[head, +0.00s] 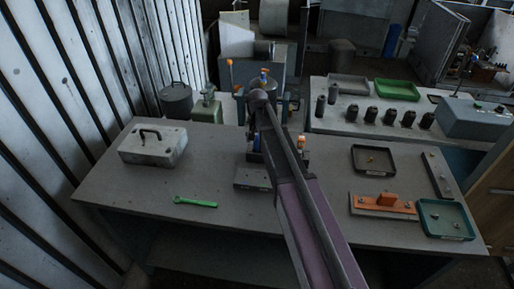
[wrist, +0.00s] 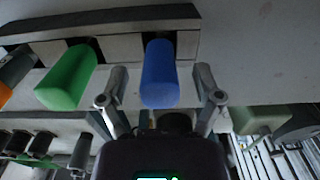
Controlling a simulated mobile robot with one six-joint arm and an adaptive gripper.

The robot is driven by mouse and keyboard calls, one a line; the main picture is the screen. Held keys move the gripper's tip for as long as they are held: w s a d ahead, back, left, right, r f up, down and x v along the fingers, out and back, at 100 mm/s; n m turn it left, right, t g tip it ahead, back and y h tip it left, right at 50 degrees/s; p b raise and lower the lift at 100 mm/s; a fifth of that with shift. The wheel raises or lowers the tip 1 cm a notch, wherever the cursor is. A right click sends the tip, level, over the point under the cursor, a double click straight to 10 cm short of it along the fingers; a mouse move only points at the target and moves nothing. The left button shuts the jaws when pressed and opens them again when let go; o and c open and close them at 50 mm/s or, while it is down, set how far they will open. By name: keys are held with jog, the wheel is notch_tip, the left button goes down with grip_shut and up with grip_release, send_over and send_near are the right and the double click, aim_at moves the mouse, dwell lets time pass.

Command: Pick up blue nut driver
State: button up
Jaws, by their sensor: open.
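The blue nut driver (wrist: 160,75) shows its rounded handle in the middle of the wrist view, with its upper end against a pale rack (wrist: 115,45). My gripper (wrist: 161,86) is open, with one finger on each side of the blue handle and a visible gap on both sides. The fingers do not appear to touch it. A green handle (wrist: 67,78) sits left of the left finger, and part of an orange handle (wrist: 5,94) shows at the left edge. In the head view my arm hides the fingers and most of the rack.
The grey bench (head: 120,190) holds a metal box (head: 153,145), a green wrench (head: 195,202), a dark tray (head: 373,159), an orange-topped fixture (head: 383,203) and a teal tray (head: 446,219). A second bench behind holds several dark cylinders and a green tray (head: 397,90). The front left bench area is mostly clear.

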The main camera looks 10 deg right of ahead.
jog(key=shift+f, duration=0.2)
dwell(0.5)
grip_shut()
